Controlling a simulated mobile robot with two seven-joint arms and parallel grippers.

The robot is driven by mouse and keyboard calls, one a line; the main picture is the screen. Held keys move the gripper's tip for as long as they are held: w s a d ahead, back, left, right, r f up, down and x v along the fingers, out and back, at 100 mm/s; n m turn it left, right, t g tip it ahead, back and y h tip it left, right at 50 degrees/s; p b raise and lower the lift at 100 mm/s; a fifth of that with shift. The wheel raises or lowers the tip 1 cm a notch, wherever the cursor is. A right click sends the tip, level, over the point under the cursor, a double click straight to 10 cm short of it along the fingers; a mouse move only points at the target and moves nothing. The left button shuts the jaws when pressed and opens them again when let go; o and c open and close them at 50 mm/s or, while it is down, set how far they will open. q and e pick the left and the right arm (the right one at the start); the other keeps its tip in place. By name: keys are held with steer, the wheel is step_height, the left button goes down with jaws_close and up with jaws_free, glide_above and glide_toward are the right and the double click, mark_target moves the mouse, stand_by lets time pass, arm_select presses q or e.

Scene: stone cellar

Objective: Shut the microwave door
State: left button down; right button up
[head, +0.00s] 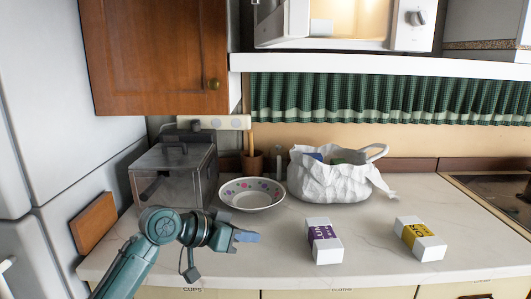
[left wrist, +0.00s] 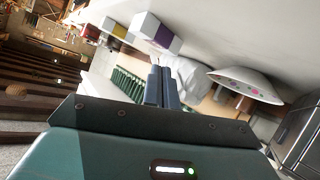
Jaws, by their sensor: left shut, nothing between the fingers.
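The microwave (head: 410,30) sits on the white shelf at the top of the head view, its upper part cut off by the picture edge. It has a white front with a knob panel on the right, and a warm-lit interior shows. A pale slanted frame (head: 283,25) on its left side looks like the door standing open, but how far it is swung I cannot tell. My left gripper (head: 246,236) is low over the counter's front, well below the microwave and in front of the bowl. Its fingers (left wrist: 161,84) are together and empty. My right gripper is not in view.
The white shelf (head: 380,66) and a wooden cupboard (head: 150,50) hang above the counter. A floral bowl (head: 252,204), a white bag (head: 325,184), a grey metal box (head: 160,180) and two small boxes (head: 323,241) (head: 420,238) stand on the counter.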

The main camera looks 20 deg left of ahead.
arm_select(q)
steer(key=a+r+m+h, duration=0.2)
steer(key=a+r+h, duration=0.1)
steer(key=r, duration=1.6)
steer(key=m+g+h+b, duration=0.1)
steer(key=m+h+b, duration=0.1)
steer(key=m+h, duration=0.3)
glide_toward(281, 26)
steer(key=p+x, duration=0.3)
steer(key=x, duration=0.2)
steer(key=shift+w+d+r, duration=0.1)
steer(key=shift+w+d, duration=0.1)
steer(key=shift+d, duration=0.1)
steer(key=shift+w+d, duration=0.3)
steer(key=shift+d, duration=0.2)
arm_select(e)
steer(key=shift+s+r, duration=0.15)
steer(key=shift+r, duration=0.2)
arm_select(q)
steer(key=shift+d, duration=0.1)
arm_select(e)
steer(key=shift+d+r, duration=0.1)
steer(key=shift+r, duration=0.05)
